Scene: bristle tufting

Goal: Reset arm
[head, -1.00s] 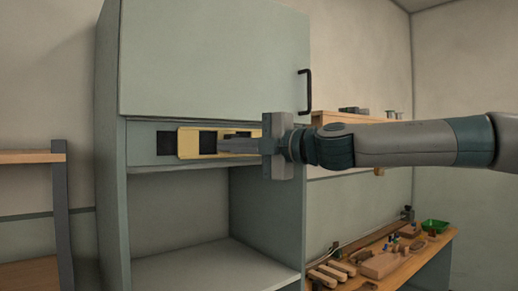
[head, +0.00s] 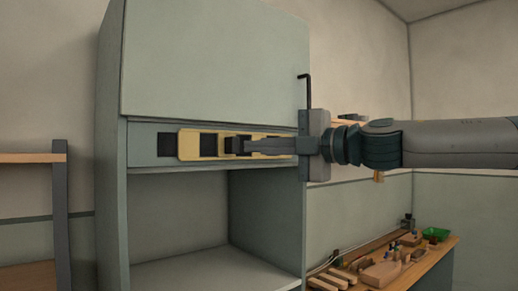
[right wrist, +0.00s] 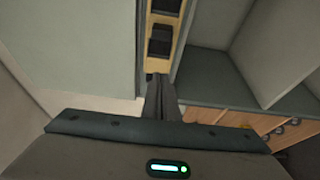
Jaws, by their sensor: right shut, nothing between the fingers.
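My right gripper (head: 238,146) reaches in from the right in the head view, in front of the cabinet's switch strip. Its fingers are shut with nothing between them; they also show together in the right wrist view (right wrist: 161,98). A yellow panel (head: 188,145) with dark square openings lies on the strip behind the fingers. The right wrist view shows this panel (right wrist: 160,62) just beyond the fingertips. I cannot tell whether the fingers touch it. My left gripper is not in view.
Below is an open shelf bay (head: 180,215). A shelf rack (head: 60,215) stands left.

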